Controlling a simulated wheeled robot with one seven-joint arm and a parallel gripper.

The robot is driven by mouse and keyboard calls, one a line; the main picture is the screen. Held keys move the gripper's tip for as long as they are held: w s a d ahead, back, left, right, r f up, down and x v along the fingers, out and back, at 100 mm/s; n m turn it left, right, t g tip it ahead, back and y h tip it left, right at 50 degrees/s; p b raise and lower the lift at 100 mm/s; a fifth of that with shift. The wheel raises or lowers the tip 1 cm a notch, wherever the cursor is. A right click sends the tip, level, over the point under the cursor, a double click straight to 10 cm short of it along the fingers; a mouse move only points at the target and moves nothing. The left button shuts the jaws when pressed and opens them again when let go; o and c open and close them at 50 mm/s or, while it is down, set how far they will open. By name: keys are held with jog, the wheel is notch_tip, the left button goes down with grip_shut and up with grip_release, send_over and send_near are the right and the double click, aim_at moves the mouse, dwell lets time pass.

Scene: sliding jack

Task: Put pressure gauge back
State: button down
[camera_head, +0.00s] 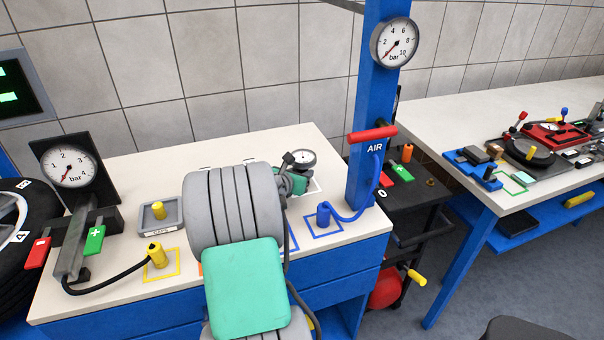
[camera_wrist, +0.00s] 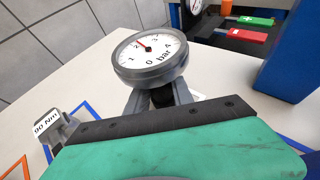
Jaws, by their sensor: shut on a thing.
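The pressure gauge (camera_head: 303,157) has a small round white dial in a grey rim and is at the back right of the left workbench. In the wrist view the pressure gauge (camera_wrist: 150,52) fills the upper middle, its dial marked 0 to 4 bar. My gripper (camera_wrist: 158,97) is shut on the gauge's dark stem just below the dial. In the head view my arm covers most of my gripper. A white outline (camera_head: 316,186) shows on the bench beside the gauge. I cannot tell whether the gauge touches the bench.
A blue post (camera_head: 366,110) with a red AIR handle stands right of the gauge. A blue hose connector (camera_head: 323,217) sits in a blue outline in front. A grey piece marked 90 Nm (camera_wrist: 47,127) is left in the wrist view. A larger gauge (camera_head: 68,167) stands far left.

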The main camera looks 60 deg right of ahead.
jog(key=shift+f, duration=0.15)
jog(key=c, duration=1.1)
grip_release()
jog(key=shift+r, duration=0.2)
jog(key=v, duration=1.2)
jog(key=shift+a+f, duration=0.1)
